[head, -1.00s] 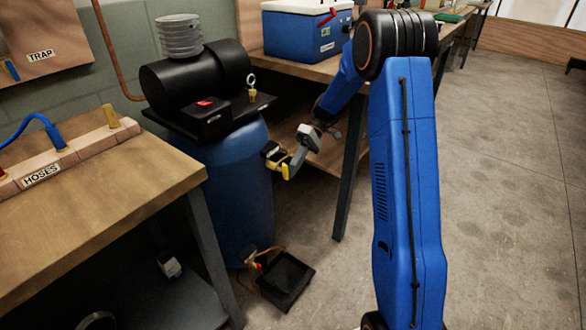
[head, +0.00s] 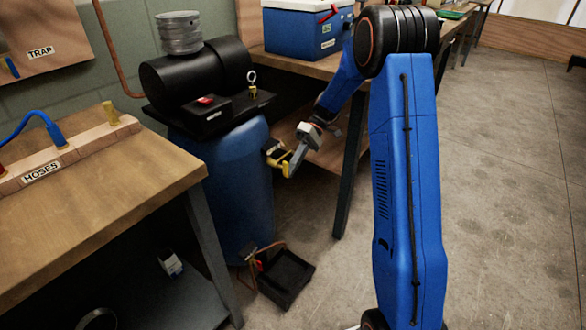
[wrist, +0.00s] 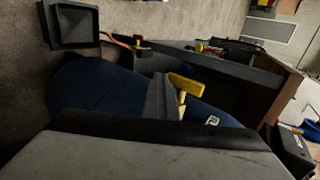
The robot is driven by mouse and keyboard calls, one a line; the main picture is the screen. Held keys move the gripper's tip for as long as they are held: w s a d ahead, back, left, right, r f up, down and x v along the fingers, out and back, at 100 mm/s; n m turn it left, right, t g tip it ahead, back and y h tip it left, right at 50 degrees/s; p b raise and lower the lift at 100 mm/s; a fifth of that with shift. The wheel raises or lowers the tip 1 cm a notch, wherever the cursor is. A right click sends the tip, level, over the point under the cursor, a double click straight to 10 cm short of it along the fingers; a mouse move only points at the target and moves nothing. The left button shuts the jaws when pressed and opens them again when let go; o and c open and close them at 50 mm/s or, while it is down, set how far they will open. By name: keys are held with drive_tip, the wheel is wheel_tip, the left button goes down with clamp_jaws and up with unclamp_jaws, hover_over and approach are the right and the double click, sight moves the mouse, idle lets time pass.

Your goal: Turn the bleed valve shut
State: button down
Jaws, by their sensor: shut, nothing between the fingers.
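The bleed valve (head: 259,266) is a small red-handled fitting with a copper pipe low at the foot of the blue compressor tank (head: 238,190). It also shows in the wrist view (wrist: 138,40), beside the black drip tray (wrist: 73,22). Its handle is too small to tell its exact angle. My gripper (head: 277,160), with yellow fingertips, is shut and empty beside the tank's upper right side, well above the valve and apart from it. In the wrist view, the fingers (wrist: 184,88) show in front of the blue tank.
The hose bench (head: 100,195) stands at left, its leg near the tank. The drip tray (head: 286,279) lies on the floor right of the valve. A wooden bench with a blue cooler (head: 296,36) stands behind. Open concrete floor (head: 500,210) is at right.

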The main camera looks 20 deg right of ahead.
wheel_tip(320, 180, up, 10)
drive_tip(key=d+r+t+h, duration=0.4)
drive_tip(key=d+r+t, duration=0.2)
drive_tip(key=d+t, duration=0.1)
drive_tip(key=s+a+x, duration=0.1)
drive_tip(key=s+x, duration=0.1)
drive_tip(key=x, duration=1.1)
drive_tip(key=shift+a+r+n, duration=0.3)
drive_tip(key=shift+a, duration=0.05)
idle(0.4)
drive_tip(key=shift+s, duration=0.1)
